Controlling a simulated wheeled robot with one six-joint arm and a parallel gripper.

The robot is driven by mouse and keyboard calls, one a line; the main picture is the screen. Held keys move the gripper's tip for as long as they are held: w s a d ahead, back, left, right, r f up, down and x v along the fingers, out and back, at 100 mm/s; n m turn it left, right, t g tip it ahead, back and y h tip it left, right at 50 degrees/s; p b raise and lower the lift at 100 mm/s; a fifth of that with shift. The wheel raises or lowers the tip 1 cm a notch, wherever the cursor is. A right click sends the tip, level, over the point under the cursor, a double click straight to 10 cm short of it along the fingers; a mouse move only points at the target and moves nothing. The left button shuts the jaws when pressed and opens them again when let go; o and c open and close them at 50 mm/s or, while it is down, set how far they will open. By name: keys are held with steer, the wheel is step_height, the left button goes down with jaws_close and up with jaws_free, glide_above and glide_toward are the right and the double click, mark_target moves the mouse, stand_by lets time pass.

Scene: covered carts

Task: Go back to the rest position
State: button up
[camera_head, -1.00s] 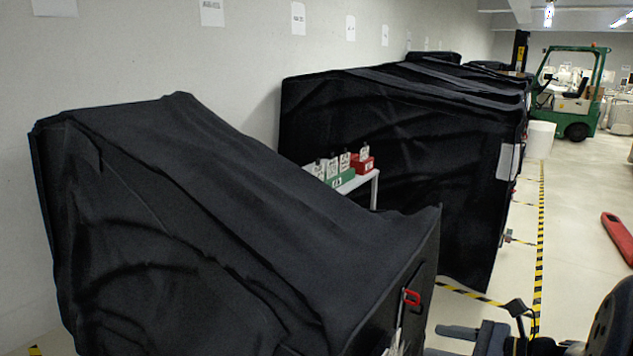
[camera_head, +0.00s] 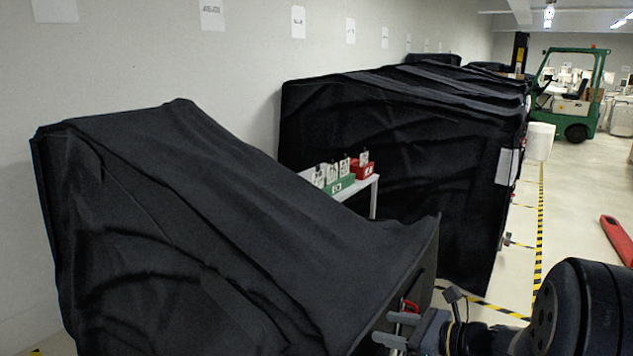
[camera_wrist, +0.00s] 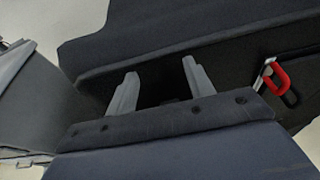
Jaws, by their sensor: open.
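My gripper (camera_head: 392,329) is open, its two grey fingers spread beside the right end of the near black-covered cart (camera_head: 190,215), in the lower right of the head view. In the wrist view my gripper (camera_wrist: 158,88) shows both fingers apart with nothing between them. The cart's dark cover (camera_wrist: 190,40) lies beyond the fingers. A red handle (camera_head: 410,305) on the cart's end is partly hidden by my arm in the head view. The red handle (camera_wrist: 278,78) is clear in the wrist view, right of the fingers and apart from them.
More covered carts (camera_head: 420,150) stand behind. A white table (camera_head: 350,187) with green and red boxes (camera_head: 362,170) sits between carts. Yellow-black tape (camera_head: 539,225) marks the floor aisle on the right. A green forklift (camera_head: 575,95) stands far back. A red object (camera_head: 617,238) lies at the right edge.

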step_height(320, 180, up, 8)
steer(key=p, duration=0.6)
steer(key=shift+s+d+r, duration=0.2)
steer(key=shift+d, duration=0.05)
steer(key=shift+a, duration=0.1)
